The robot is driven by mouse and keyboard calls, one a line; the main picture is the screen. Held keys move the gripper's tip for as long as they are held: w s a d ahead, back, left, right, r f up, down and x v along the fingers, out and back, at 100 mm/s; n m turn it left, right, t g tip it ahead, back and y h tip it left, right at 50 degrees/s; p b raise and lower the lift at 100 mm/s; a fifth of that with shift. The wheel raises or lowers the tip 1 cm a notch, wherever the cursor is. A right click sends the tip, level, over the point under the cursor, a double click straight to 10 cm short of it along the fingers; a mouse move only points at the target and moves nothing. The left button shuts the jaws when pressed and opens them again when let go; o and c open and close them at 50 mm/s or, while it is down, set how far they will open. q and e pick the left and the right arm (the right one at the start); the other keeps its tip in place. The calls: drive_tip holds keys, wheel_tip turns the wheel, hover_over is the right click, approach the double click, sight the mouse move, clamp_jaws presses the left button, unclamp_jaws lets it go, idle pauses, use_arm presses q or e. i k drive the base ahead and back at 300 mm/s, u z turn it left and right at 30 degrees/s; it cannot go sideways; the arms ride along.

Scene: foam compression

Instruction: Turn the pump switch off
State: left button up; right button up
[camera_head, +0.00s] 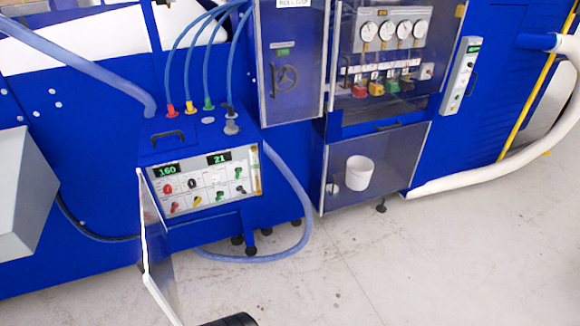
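The control box (205,185) is blue with a light panel of knobs and switches. Its two green displays read 160 and 21. A red knob (167,188), a black knob (192,184) and several small red, yellow, green and black switches sit on the panel. The labels are too small to read, so I cannot tell which is the pump switch or how it is set. The panel's clear door (155,245) stands open to the left. Neither gripper shows clearly; only a dark ribbed part (230,320) shows at the bottom edge, and I cannot tell what it is.
Blue hoses (205,45) enter the box top, and one thick hose (295,190) loops to the floor on its right. A cabinet with gauges (387,32) and a white bucket (358,175) stands to the right. The grey floor (400,265) in front is clear.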

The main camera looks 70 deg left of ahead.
sight(238, 170)
drive_tip(key=u, duration=0.2)
drive_tip(key=i, duration=0.9)
drive_tip(key=u, duration=1.4)
drive_tip(key=i, duration=0.8)
drive_tip(key=u, duration=0.85)
